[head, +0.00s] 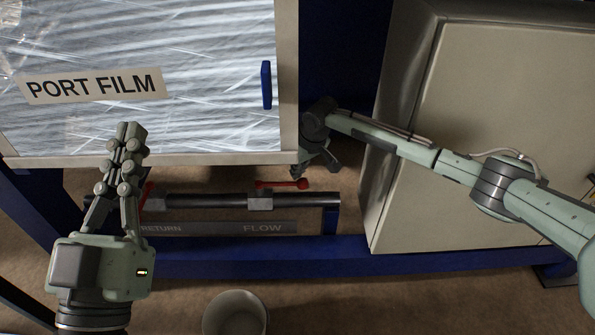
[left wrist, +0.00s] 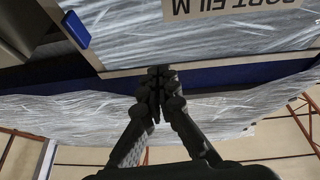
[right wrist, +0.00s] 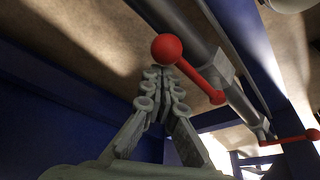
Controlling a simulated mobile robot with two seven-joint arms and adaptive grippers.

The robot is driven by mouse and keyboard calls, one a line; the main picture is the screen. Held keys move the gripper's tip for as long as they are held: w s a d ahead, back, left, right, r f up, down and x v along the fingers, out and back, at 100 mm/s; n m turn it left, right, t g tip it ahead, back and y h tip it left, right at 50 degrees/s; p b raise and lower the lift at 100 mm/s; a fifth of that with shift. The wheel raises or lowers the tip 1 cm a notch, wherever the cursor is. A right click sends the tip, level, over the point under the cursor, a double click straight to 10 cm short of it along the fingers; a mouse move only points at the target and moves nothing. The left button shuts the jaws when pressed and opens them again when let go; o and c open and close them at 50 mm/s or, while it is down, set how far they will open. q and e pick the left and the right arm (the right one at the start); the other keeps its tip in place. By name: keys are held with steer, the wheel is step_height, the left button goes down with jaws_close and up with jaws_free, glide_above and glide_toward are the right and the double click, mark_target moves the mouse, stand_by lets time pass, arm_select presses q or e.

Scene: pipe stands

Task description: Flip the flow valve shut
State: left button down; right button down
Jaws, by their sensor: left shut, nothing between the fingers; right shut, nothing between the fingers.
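The flow valve's red lever (head: 280,184) sits above the FLOW label (head: 262,228) and runs roughly along the dark pipe (head: 215,201), its ball end to the right. In the right wrist view the red lever (right wrist: 194,75) ends in a ball just beyond my fingertips. My right gripper (head: 297,173) is shut and empty, close to the ball; contact cannot be told. My left gripper (head: 132,127) is shut and empty, in front of the film panel. The left wrist view shows its closed fingers (left wrist: 160,72).
A second red lever (right wrist: 290,137) is on the RETURN side, partly hidden by my left gripper in the head view. The PORT FILM panel (head: 200,110) overhangs the pipe. A large beige cabinet (head: 490,85) stands right. A blue beam (head: 250,250) and a cup (head: 235,314) are below.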

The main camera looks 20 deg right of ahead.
mark_target(298, 183)
steer(key=shift+s, duration=0.1)
